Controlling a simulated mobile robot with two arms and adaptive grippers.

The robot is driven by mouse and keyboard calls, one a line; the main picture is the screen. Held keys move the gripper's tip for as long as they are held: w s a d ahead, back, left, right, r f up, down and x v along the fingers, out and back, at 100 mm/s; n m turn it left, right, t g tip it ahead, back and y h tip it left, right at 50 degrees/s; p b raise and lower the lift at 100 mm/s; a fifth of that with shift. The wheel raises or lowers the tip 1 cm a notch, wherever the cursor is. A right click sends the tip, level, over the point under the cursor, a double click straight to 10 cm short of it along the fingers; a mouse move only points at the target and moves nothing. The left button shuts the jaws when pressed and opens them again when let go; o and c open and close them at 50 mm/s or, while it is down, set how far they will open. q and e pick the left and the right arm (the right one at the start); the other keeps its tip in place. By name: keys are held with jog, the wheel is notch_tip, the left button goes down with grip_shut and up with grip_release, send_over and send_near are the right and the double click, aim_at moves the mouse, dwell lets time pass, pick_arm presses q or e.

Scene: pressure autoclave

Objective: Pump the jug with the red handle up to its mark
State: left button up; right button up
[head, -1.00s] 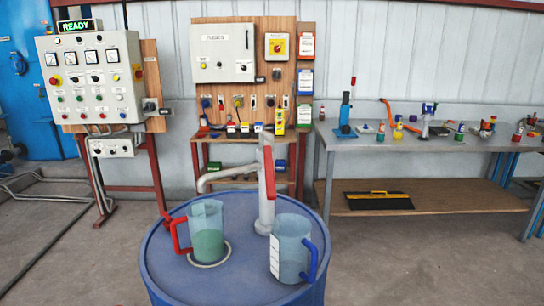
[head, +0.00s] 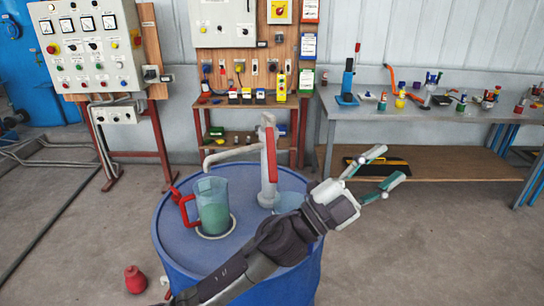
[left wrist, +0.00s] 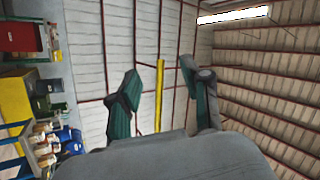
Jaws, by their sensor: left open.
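The clear jug with the red handle (head: 212,206) stands upright on the left of the blue drum's lid, under the spout (head: 226,154) of the hand pump. Green liquid fills its lower part; I cannot make out a mark. The pump's red lever (head: 271,154) stands upright on the pump body. A second jug (head: 289,202), pale blue, is mostly hidden behind my left arm. My left gripper (head: 392,167) is open and empty, right of the drum and apart from jugs and pump. In the left wrist view its fingers (left wrist: 163,98) are spread. My right gripper is not in view.
The blue drum (head: 180,236) bears the pump and jugs. Behind stand a control panel (head: 88,45), a small wooden bench (head: 235,101) and a grey workbench (head: 440,100) with tools. A small red object (head: 135,280) shows at lower left. Floor at right is clear.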

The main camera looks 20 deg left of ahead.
pick_arm(q)
jog(key=s+d+r+m+g+h, duration=0.1)
jog(key=s+d+m+g+h, duration=0.1)
jog(key=d+m+g, duration=0.45)
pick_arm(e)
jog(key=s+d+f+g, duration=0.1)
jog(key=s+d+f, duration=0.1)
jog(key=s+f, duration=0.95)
pick_arm(q)
jog(key=m+g+y, duration=0.2)
jog(key=g+y, duration=0.2)
jog(key=y, duration=1.9)
send_near(272, 156)
jog(key=shift+m+t, duration=0.25)
jog(key=p+x, duration=0.3)
jog(key=x, duration=0.6)
jog(key=shift+s, duration=0.15)
jog(key=shift+p+x, duration=0.35)
jog(key=shift+x, duration=0.55)
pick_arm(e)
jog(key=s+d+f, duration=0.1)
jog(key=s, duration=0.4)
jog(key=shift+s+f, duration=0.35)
pick_arm(q)
jog(key=shift+c, duration=0.3)
